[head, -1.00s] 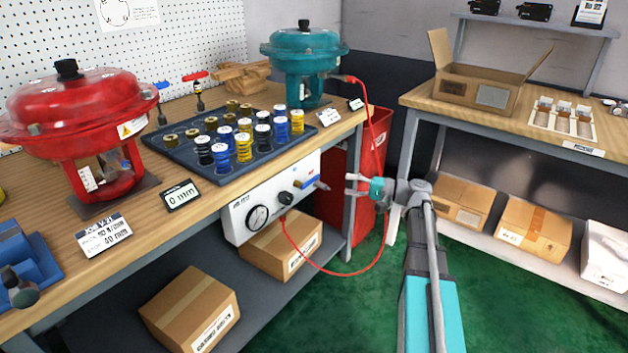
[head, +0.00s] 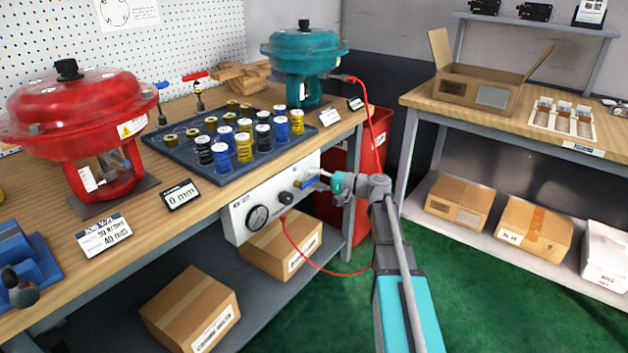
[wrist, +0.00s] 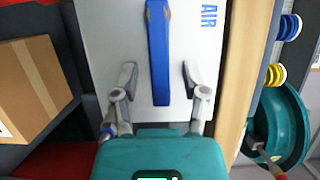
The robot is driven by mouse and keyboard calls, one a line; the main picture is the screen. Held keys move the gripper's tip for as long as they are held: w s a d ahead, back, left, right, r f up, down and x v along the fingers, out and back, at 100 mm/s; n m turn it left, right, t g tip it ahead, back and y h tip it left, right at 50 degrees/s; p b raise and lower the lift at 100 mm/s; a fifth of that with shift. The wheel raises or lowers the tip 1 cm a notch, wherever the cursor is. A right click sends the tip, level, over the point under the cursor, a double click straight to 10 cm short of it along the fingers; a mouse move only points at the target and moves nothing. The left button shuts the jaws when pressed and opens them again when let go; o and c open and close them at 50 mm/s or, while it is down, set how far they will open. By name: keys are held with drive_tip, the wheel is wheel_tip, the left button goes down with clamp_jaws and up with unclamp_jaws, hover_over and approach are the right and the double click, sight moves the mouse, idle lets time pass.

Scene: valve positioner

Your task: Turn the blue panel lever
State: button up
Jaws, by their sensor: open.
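The blue panel lever (wrist: 159,60) shows in the wrist view as a long blue bar on the white panel (wrist: 110,40), beside the printed word AIR. In the head view the lever (head: 303,183) is a small blue piece at the right end of the white panel (head: 240,215), partly hidden by my gripper. My gripper (head: 317,179) is at the panel's right end, close to the lever. In the wrist view its two fingers (wrist: 159,80) are open, one on each side of the lever's lower end, with a gap on both sides.
A cardboard box (head: 283,246) sits on the shelf below. A red bin (head: 372,160) stands behind my arm.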

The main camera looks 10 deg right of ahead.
drive_tip(key=shift+c, duration=0.3)
clamp_jaws()
drive_tip(key=shift+a+r, duration=0.1)
drive_tip(key=shift+a, duration=0.2)
